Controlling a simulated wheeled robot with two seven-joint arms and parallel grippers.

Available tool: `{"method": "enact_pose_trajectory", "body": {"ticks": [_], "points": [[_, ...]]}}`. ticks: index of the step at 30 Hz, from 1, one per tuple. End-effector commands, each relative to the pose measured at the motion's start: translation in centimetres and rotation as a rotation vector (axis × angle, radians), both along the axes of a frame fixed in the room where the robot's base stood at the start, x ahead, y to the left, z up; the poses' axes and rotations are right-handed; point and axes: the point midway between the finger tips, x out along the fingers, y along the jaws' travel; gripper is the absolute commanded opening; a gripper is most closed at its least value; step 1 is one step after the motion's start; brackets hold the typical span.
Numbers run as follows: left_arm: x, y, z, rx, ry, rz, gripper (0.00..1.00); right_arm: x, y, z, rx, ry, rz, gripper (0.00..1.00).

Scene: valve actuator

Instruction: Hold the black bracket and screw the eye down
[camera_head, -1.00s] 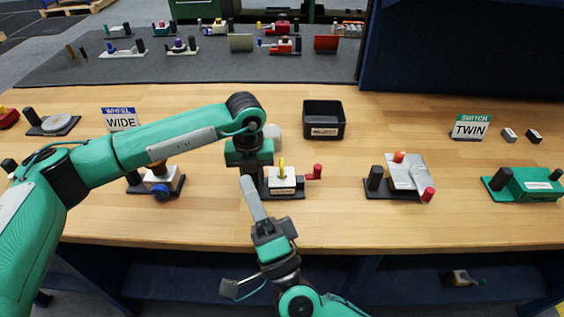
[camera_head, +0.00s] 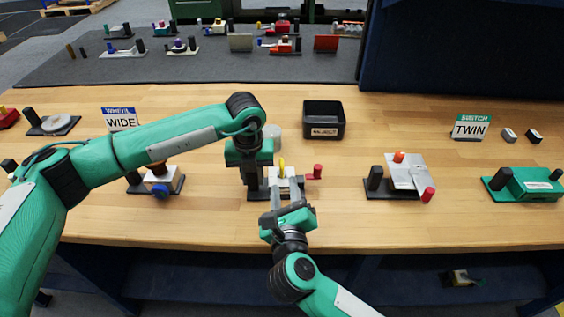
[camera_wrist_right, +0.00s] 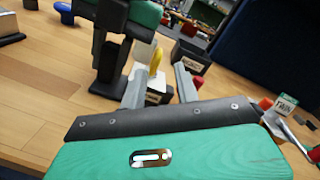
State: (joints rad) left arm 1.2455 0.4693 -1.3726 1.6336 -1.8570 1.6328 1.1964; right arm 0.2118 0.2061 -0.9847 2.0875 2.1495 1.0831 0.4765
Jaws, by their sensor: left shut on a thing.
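The valve unit on the bench has a black bracket (camera_head: 309,191), a white block (camera_head: 285,183) and a red knob (camera_head: 317,171). The yellow eye (camera_head: 281,168) stands upright on the block and also shows in the right wrist view (camera_wrist_right: 155,61). My left gripper (camera_head: 256,183) points down and is shut on the bracket at its left end; the jaws partly hide it. My right gripper (camera_head: 286,192) is open, at the front of the unit. In the right wrist view its two fingers (camera_wrist_right: 158,90) are apart, with the eye showing between and beyond them.
A black bin (camera_head: 324,120) stands behind the unit. Another unit with a grey plate (camera_head: 404,172) is to the right, and one with a blue knob (camera_head: 160,190) is to the left, under my left arm. Bare bench lies between the unit and the grey-plate one.

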Motion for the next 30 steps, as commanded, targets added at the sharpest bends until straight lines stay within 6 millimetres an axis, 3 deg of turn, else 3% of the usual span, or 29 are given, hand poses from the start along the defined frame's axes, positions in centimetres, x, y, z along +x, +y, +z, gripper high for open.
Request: {"method": "enact_pose_trajectory", "body": {"ticks": [9,15,28,30], "points": [[-0.2,0.1,-0.5,0.004,0.007,0.0,0.0,5.7,0.5,0.1,-0.005,-0.005,-0.001,0.32],[-0.2,0.1,-0.5,0.005,0.006,0.0,0.0,7.9,0.7,0.0,-0.005,-0.003,0.001,0.32],[-0.2,0.1,-0.5,0.005,0.006,0.0,0.0,8.8,0.8,-0.1,-0.003,-0.002,0.001,0.32],[-0.2,0.1,-0.5,0.005,0.006,0.0,0.0,8.8,0.8,-0.1,-0.003,-0.002,0.001,0.22]]}}
